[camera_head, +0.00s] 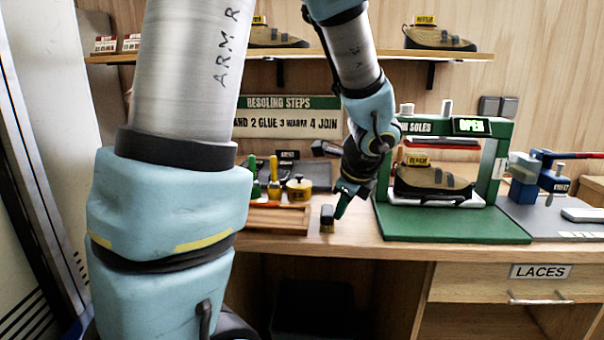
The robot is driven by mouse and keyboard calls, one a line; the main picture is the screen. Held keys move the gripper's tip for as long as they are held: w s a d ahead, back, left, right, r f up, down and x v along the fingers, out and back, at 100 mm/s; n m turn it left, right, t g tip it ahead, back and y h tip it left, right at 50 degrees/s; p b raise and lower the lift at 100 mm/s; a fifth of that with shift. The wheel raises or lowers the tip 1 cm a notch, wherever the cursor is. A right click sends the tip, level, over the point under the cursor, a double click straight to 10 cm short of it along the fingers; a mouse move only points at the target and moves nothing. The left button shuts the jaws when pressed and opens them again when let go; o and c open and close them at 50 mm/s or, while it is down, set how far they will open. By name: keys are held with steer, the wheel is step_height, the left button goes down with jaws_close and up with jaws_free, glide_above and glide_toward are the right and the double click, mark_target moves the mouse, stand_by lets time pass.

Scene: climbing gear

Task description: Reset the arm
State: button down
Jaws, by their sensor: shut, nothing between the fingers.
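My arm reaches forward over the workbench (350,246) from the upper part of the view. My gripper (339,214) hangs at its end, pointing down just above the bench top, left of the green press. The fingers are closed with nothing between them. A small dark block with a brownish base (327,219) stands on the bench just left of the fingertips. I cannot tell whether they touch. My large near arm link hides much of the left side of the bench.
The green press (455,229) holds a brown shoe (432,181) under its frame, close right of my gripper. A blue vise (540,172) is at right. A shelf (385,54) with shoes runs above.

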steer(key=s+a+f+n+g, duration=0.1)
steer(key=s+a+n, duration=0.1)
steer(key=a+n, duration=0.3)
steer(key=s+a+f+n+g+h, duration=0.1)
steer(key=s+a+n, duration=0.2)
steer(key=a+n, duration=0.3)
steer(key=s+a+f+n+g+p, duration=0.1)
steer(key=a+n, duration=0.4)
steer(key=n, duration=0.8)
steer(key=shift+s+a+g+h, duration=0.25)
steer(key=shift+s+g, duration=0.25)
steer(key=shift+s, duration=0.7)
steer(key=shift+w+r, duration=0.15)
